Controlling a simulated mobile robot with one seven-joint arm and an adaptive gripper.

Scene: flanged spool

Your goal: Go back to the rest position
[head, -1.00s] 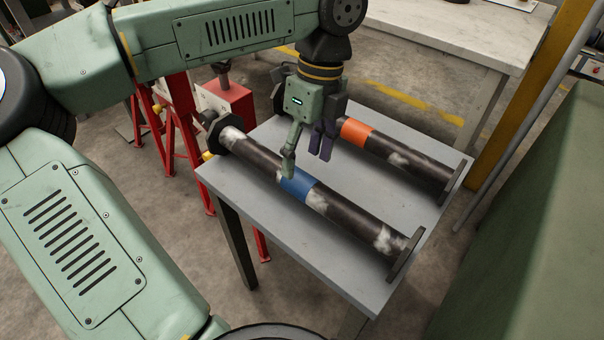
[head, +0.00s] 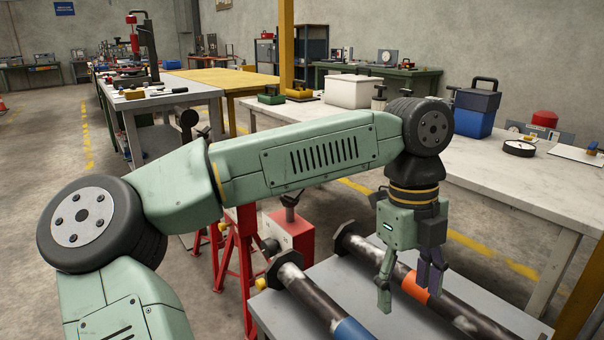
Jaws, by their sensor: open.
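My gripper (head: 411,292) is open and empty in the head view, pointing down above the small grey table (head: 336,268). The near ends of both spools are outside the frame. My green arm reaches across the picture from the lower left.
A red stand (head: 290,232) is just beyond the small table. A long pale workbench (head: 490,160) runs behind my gripper, with a white box (head: 354,91) and a blue cooler (head: 476,108) on it. Open floor (head: 40,170) lies at the left.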

